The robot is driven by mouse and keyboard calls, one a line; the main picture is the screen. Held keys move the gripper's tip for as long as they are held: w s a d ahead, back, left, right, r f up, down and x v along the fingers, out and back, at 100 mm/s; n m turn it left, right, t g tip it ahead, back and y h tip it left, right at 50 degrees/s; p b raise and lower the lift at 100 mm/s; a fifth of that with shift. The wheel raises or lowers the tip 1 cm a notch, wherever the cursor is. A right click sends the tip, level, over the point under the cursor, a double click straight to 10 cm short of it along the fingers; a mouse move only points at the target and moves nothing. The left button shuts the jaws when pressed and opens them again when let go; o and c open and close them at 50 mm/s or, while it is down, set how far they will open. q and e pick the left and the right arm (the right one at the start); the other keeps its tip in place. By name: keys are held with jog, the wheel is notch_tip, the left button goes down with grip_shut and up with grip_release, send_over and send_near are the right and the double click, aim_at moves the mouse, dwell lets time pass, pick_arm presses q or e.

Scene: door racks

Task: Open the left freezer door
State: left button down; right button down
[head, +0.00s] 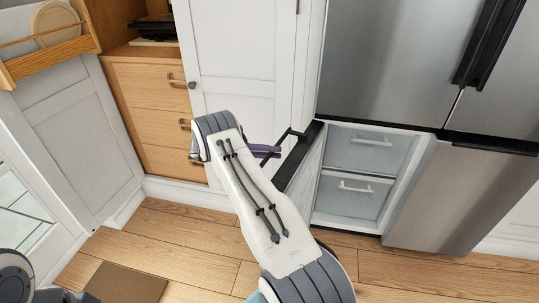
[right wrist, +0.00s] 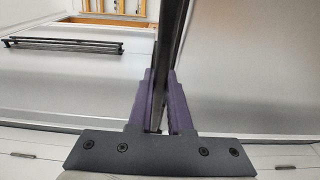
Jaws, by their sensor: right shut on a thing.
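The left freezer door (head: 305,160) stands swung well open below the steel fridge, seen nearly edge-on with its black top edge. Its dark handle (head: 290,135) sticks out on the left side of the door. My right gripper (head: 264,151) is at this handle, partly hidden behind my own wrist. In the right wrist view its purple fingers (right wrist: 160,100) are closed on both sides of a long dark bar (right wrist: 175,45), which I take to be the handle. My left gripper is not in view.
Two clear-fronted freezer drawers (head: 350,200) show inside the open compartment. The right freezer door (head: 460,200) is closed. A white cabinet (head: 235,75) and wooden drawers (head: 150,100) stand left of the open door. Wooden floor (head: 200,240) lies free in front.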

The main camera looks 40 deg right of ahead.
jog(key=shift+w+d, duration=0.2)
jog(key=shift+w, duration=0.05)
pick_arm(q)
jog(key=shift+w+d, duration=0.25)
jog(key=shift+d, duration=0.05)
pick_arm(e)
jog(key=shift+a, duration=0.1)
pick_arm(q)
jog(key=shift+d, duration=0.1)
pick_arm(e)
jog(key=shift+w+a, duration=0.1)
jog(key=shift+w, duration=0.05)
jog(key=c, duration=0.8)
grip_release()
jog(key=shift+w+a, duration=0.1)
jog(key=shift+a, duration=0.05)
jog(key=shift+c, duration=0.2)
jog(key=shift+a, duration=0.1)
